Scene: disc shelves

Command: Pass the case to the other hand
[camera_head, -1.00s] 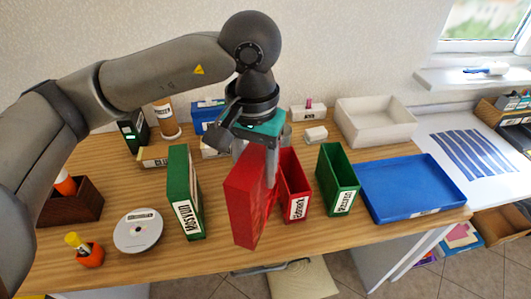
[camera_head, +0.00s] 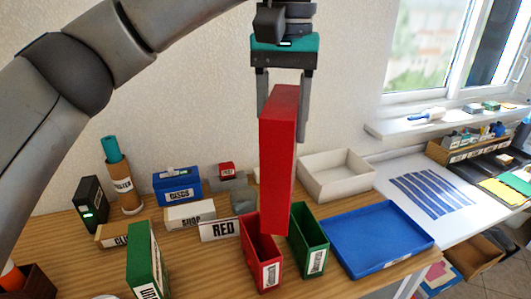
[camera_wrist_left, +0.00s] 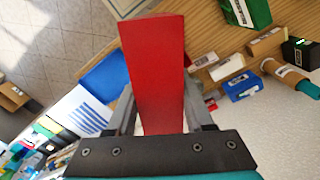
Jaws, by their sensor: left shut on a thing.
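A red case (camera_head: 279,165) hangs upright in my left gripper (camera_head: 283,112), above the table and in front of the wall. The gripper's fingers are shut on the upper part of the case. In the left wrist view the red case (camera_wrist_left: 155,75) sits between the two fingers (camera_wrist_left: 160,122) and points away from the camera. The lower end of the case is above a red open box (camera_head: 262,250) and a green open box (camera_head: 308,240) in the head view. My right gripper is in neither view.
A green case (camera_head: 145,260) stands at the left front. A blue tray (camera_head: 385,262) and a white bin (camera_head: 338,178) lie to the right.

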